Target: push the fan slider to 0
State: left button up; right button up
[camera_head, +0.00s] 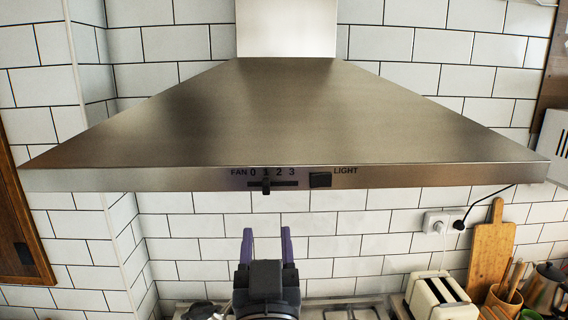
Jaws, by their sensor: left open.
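The fan slider (266,187) is a small black knob in a dark slot on the front edge of the metal range hood (120,180). It stands under the 1, just right of the 0 on the scale marked 0 to 3. My left gripper (267,240) is below the hood edge, with its two purple fingers pointing up and spread apart, nothing between them. In the picture the slider lies above the gap between the fingertips, apart from them. My right gripper is not in view.
A black light switch (320,180) sits right of the slider. A stove (345,308) is below. A toaster (440,298), a cutting board (490,250) and a wall socket (437,222) are at the right. White tiles (340,222) cover the wall behind.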

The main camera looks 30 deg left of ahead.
aim_at(266, 187)
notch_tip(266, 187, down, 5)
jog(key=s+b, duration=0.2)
jog(key=b, duration=0.2)
pick_arm(q)
jog(key=p+x, duration=0.4)
jog(key=x, duration=0.3)
jog(key=shift+w+a+r, duration=0.15)
jog(key=shift+a+r, duration=0.05)
jog(key=shift+r, duration=0.05)
jog(key=shift+w+a+r, duration=0.2)
jog(key=shift+w+a, duration=0.1)
jog(key=shift+w, duration=0.15)
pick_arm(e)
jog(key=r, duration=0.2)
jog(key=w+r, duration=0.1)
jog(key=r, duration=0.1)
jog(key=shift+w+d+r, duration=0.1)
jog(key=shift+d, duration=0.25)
pick_arm(q)
jog(key=shift+w+f, duration=0.1)
grip_shut()
